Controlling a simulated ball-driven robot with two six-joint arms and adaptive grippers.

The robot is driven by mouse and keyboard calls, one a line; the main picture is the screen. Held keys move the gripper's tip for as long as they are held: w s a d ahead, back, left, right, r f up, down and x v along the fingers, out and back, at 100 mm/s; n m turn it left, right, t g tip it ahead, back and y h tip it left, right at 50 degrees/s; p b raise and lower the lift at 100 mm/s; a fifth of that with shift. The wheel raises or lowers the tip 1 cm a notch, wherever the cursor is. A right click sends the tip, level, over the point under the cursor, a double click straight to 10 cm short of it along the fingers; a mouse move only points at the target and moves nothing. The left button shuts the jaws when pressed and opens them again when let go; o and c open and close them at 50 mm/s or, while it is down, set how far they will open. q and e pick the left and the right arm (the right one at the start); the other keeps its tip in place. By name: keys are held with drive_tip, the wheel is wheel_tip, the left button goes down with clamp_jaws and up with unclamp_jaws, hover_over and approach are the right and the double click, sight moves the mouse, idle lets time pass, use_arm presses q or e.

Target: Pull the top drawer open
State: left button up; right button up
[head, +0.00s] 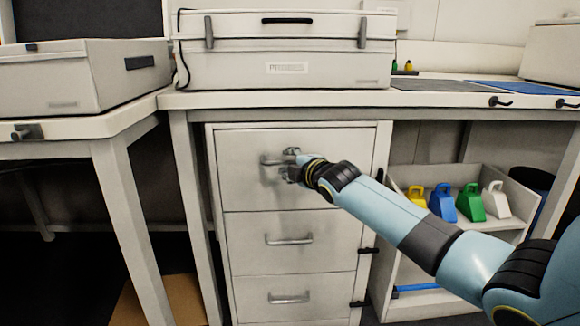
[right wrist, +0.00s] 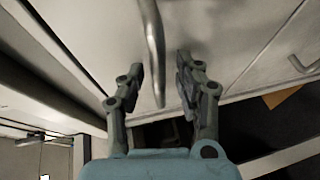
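The top drawer (head: 240,190) of the white cabinet under the bench looks shut, with its front level with the drawers below. Its metal bar handle (head: 268,161) is partly hidden by my right gripper (head: 289,164). In the right wrist view the handle (right wrist: 152,45) runs between the two fingers of my right gripper (right wrist: 159,78). The fingers are apart, with a gap on each side of the bar. My left gripper is in neither view.
Two lower drawers with handles (head: 289,239) sit below. A white case (head: 285,68) stands on the bench above. To the right, a shelf holds several coloured jugs (head: 470,203). A table leg (head: 130,230) stands left of the cabinet.

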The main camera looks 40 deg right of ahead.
drive_tip(key=shift+c, duration=0.9)
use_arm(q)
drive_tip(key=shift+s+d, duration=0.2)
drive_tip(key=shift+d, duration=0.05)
use_arm(e)
clamp_jaws()
